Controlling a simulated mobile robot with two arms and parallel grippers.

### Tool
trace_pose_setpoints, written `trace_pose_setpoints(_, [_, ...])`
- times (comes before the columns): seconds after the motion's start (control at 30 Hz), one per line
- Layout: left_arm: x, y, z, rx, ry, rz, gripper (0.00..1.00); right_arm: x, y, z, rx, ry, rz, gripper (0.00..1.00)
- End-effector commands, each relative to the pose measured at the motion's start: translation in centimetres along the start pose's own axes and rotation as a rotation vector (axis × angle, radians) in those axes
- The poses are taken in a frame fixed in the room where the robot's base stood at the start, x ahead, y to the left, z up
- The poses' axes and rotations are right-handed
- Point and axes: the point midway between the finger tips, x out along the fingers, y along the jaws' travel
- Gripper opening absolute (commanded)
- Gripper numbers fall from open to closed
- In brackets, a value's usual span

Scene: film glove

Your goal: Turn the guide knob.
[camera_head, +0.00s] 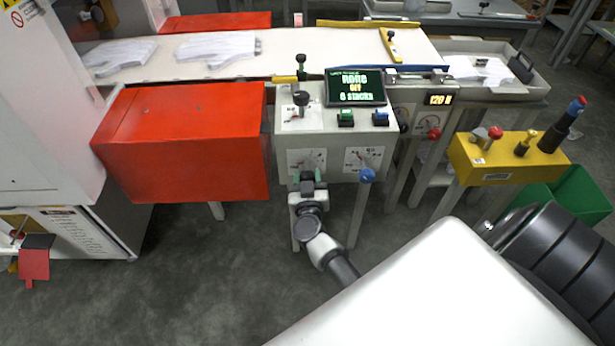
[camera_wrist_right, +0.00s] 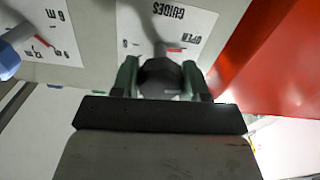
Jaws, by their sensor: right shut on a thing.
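The guide knob (camera_wrist_right: 160,76) is dark and rounded and stands out from a white label with the words GUIDES and OPEN, upside down in the wrist view. My right gripper (camera_head: 307,179) is at the front face of the grey control box (camera_head: 332,119). Its two green fingers (camera_wrist_right: 161,81) are shut on the knob, one on each side. In the head view the gripper mostly hides the knob, below the left front label (camera_head: 306,157). A red pointer mark shows on the label beside the knob in the wrist view. My left gripper is not in view.
A blue knob (camera_head: 367,175) with its own dial is right of the gripper. A red cover (camera_head: 184,140) stands close on the left. A yellow box (camera_head: 508,157) stands farther right.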

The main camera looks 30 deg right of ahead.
Motion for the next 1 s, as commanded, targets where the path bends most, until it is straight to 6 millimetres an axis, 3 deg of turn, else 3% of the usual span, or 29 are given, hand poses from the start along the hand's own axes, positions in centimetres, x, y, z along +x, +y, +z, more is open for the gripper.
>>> trace_pose_setpoints(0.43, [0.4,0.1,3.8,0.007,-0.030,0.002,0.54,-0.1,0.0,0.0,0.345,-0.003,-0.001,0.20])
trace_pose_setpoints(0.73, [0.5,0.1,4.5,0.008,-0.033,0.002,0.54,-0.1,0.0,0.1,0.632,-0.003,-0.001,0.20])
trace_pose_setpoints(1.0, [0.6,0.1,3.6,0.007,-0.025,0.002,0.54,-0.1,0.1,0.2,0.888,-0.003,0.000,0.20])
